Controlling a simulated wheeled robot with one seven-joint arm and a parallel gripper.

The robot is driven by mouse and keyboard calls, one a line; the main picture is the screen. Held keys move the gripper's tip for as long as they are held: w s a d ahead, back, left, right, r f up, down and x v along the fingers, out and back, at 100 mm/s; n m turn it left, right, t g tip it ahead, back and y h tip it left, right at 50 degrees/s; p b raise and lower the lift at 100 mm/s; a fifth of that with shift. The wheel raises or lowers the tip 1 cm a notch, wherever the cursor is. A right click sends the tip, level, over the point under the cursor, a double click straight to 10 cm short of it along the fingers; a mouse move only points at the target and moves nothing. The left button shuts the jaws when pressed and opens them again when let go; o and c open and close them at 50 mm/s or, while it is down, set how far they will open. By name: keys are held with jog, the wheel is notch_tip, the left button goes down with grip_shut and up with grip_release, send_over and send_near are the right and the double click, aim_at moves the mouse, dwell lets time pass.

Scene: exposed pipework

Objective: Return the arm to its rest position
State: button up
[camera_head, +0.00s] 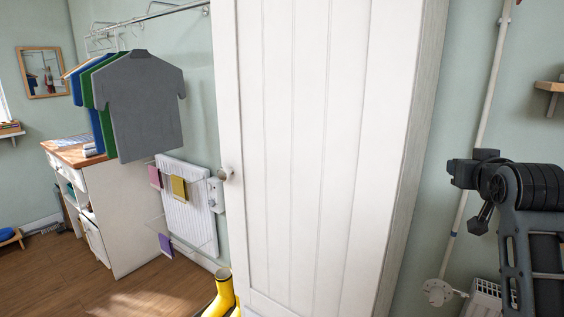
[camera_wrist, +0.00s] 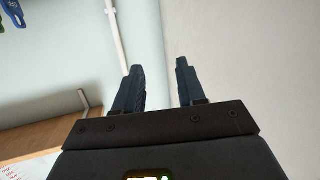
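My arm (camera_head: 535,210) is raised at the right of the head view, folded in front of the pale green wall. My gripper (camera_head: 481,221) hangs at its end, pointing down and to the left, and is small and dark there. In the wrist view my gripper (camera_wrist: 159,66) shows two dark blue fingers standing apart, with only bare wall seen between them. Nothing is held.
A tall white cupboard (camera_head: 310,150) fills the middle. A white pipe (camera_head: 490,95) runs up the wall behind my gripper. A wooden shelf (camera_wrist: 45,135) is at lower left in the wrist view. Hanging shirts (camera_head: 140,105) and yellow boots (camera_head: 221,295) are left of the cupboard.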

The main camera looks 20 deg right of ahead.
jog(key=s+a+f+n+t+y, duration=0.1)
jog(key=s+a+f+n+y, duration=0.1)
jog(key=s+a+f, duration=0.8)
jog(key=s+a+f+n+y, duration=0.1)
jog(key=s+a+f+y, duration=0.1)
jog(key=s+a+f, duration=0.9)
jog(key=s+a+n+y, duration=0.1)
jog(key=s+a, duration=0.2)
jog(key=s, duration=0.4)
jog(key=s+a+r+y, duration=0.1)
jog(key=s+a, duration=0.1)
jog(key=s, duration=0.6)
jog(key=s+a+n+y, duration=0.1)
jog(key=s+a+y, duration=0.1)
jog(key=s, duration=0.6)
jog(key=shift+s+a+r+n+t, duration=0.2)
jog(key=shift+a+n+t, duration=0.1)
jog(key=shift+a, duration=0.5)
